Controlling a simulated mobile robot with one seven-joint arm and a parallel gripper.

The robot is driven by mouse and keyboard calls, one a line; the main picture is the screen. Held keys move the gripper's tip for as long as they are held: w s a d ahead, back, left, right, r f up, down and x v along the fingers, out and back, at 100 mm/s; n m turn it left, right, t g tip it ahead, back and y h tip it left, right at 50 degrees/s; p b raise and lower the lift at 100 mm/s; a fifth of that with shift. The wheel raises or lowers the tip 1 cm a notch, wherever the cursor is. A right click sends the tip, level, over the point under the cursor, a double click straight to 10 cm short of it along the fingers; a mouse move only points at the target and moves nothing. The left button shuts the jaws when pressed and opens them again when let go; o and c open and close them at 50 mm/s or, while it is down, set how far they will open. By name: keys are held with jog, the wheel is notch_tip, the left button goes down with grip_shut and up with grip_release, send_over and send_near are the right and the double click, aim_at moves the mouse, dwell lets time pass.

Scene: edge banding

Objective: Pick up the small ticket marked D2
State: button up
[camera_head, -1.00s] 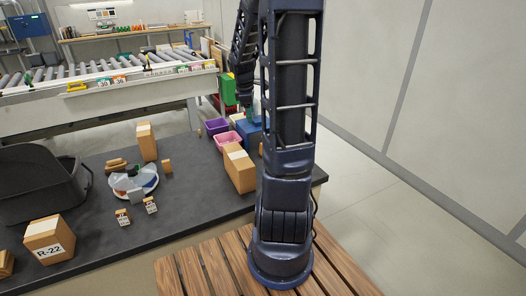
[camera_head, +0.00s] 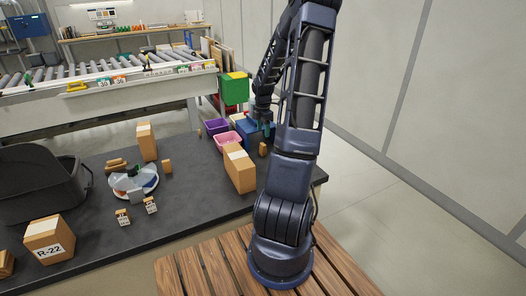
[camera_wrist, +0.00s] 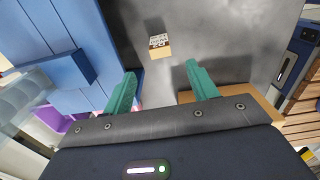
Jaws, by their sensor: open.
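A small wooden block with a printed white label (camera_wrist: 159,45) lies on the dark tabletop, ahead of my fingertips in the wrist view. Its lettering is inverted and too small to read surely; the last line looks like D2.
The blue bin (camera_wrist: 60,45) is close on the left in the wrist view. Pink (camera_head: 228,139) and purple (camera_head: 216,126) bins stand beside it. A tall carton (camera_head: 240,170) stands in front. A black basket (camera_head: 40,185) and an R-22 box (camera_head: 49,239) are at left.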

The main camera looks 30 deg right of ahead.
aim_at(263, 144)
notch_tip(263, 144, down, 9)
jog(key=shift+f, duration=0.1)
jog(key=c, duration=1)
jog(key=shift+c, duration=0.2)
